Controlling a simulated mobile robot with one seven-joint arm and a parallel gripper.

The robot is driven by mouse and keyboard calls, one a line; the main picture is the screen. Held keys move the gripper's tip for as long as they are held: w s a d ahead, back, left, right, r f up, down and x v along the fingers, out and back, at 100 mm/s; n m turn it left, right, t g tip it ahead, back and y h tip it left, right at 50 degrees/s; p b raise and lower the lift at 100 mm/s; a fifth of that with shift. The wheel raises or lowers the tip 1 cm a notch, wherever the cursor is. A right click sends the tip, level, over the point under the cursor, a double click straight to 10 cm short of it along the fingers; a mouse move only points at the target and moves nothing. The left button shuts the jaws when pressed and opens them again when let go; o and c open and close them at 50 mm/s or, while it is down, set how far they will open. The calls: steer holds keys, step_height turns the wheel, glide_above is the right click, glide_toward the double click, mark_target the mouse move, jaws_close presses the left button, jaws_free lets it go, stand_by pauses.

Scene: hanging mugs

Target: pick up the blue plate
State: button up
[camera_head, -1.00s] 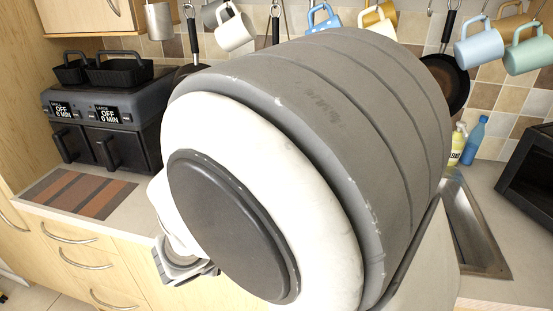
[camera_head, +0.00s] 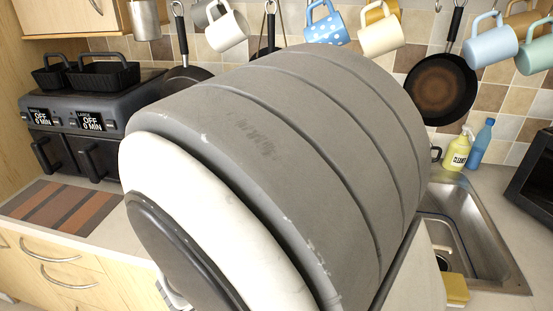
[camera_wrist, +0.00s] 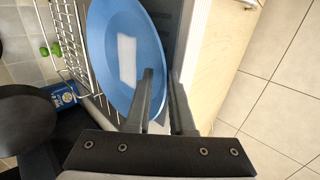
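The blue plate (camera_wrist: 122,55) shows in the wrist view, upper middle, standing on edge beside a wire rack. My gripper (camera_wrist: 161,73) is open, its two dark fingers apart. The left finger overlaps the plate's face in the picture, and the plate's right rim appears in line with the gap between the fingertips. I cannot tell whether the fingers touch the plate. In the head view my arm hides the plate and the gripper's fingers.
In the wrist view, a wire rack (camera_wrist: 72,45) stands left of the plate, and a light wooden cabinet front (camera_wrist: 228,50) is at right. In the head view, a sink (camera_head: 470,225), a yellow cleaner bottle (camera_head: 457,152) and a blue bottle (camera_head: 481,143) are at right. Mugs hang above.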

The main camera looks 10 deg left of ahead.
jaws_close()
stand_by(1.5)
